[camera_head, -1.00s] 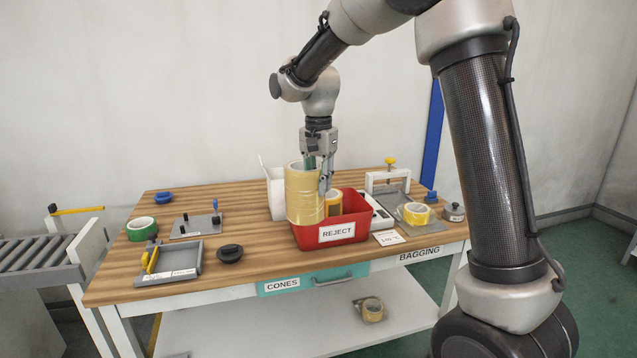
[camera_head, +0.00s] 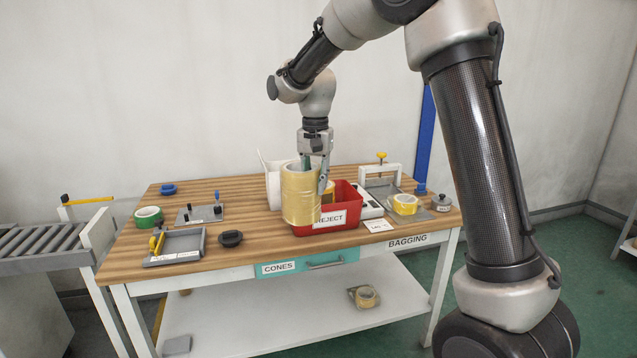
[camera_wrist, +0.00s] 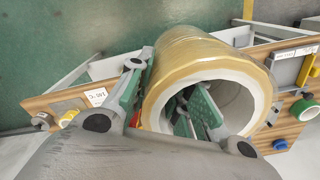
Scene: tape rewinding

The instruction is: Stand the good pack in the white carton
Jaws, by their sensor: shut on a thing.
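The good pack, a tall stack of yellow-tan tape rolls (camera_head: 300,197), hangs upright in my gripper (camera_head: 316,168), in front of the red bin's left part. In the wrist view, my gripper (camera_wrist: 165,95) is shut on the pack's wall (camera_wrist: 185,55), with one finger outside it and the other in its bore. The white carton (camera_head: 272,186) stands on the table behind and left of the pack, with a flap raised. The pack hides much of the carton, and its inside cannot be seen.
The red REJECT bin (camera_head: 347,198) is right beside the pack and holds a yellow roll. Right of it are a sealer (camera_head: 370,208) and a wrapped yellow roll (camera_head: 405,204). A black ring (camera_head: 230,238), grey tray (camera_head: 178,246) and green roll (camera_head: 149,216) lie left.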

